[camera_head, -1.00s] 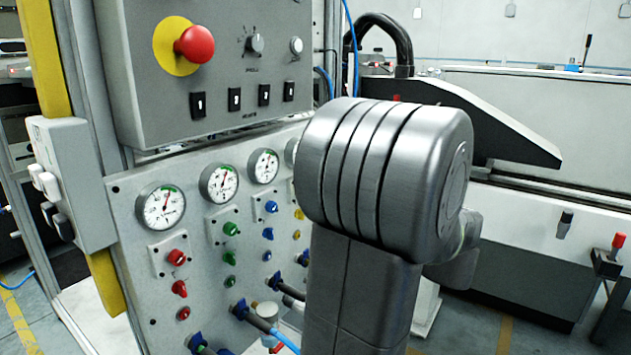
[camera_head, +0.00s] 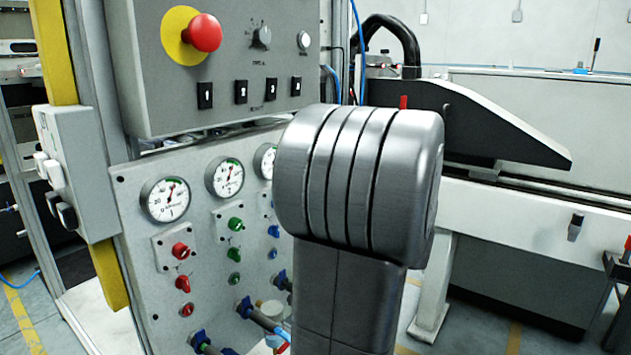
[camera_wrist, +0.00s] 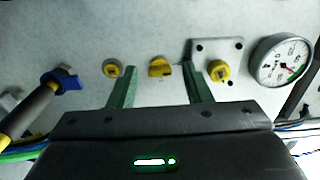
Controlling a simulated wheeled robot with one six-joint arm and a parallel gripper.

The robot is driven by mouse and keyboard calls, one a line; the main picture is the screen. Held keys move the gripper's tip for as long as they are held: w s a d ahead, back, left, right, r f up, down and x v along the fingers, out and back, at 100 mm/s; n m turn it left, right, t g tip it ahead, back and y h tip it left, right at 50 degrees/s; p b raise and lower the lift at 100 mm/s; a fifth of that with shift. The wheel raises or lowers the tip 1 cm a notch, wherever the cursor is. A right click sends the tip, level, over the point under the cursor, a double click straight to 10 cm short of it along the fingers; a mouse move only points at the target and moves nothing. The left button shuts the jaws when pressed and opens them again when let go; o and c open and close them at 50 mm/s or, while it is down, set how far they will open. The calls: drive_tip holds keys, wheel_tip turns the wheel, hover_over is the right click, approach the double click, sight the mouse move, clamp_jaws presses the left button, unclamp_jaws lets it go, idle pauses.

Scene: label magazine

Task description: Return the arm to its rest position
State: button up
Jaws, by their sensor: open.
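In the head view my arm (camera_head: 355,190) stands folded in front of the gauge panel and hides its right part. My gripper does not show in that view. A yellow knob (camera_wrist: 161,67) shows between the fingertips in the picture, with another yellow knob (camera_wrist: 219,70) on a square plate to the right and a yellow fitting (camera_wrist: 113,68) to the left. I cannot tell how far the fingertips are from the panel.
A control box with a red emergency button (camera_head: 204,33) hangs above the gauge panel (camera_head: 135,215). A hose with a blue fitting (camera_wrist: 66,78) sticks out at left in the wrist view, and a gauge (camera_wrist: 281,61) is at right. A white machine (camera_head: 540,215) stands behind at right.

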drive_tip(key=p+v, duration=0.3)
drive_tip(key=v, duration=1.1)
drive_tip(key=w+a+m+p, duration=0.8)
drive_tip(key=a+m+p, duration=0.3)
drive_tip(key=m+p, duration=0.5)
drive_tip(key=shift+a+m+p, duration=0.15)
drive_tip(key=shift+m+p, duration=0.25)
drive_tip(key=shift+m, duration=0.1)
idle(0.6)
idle(0.4)
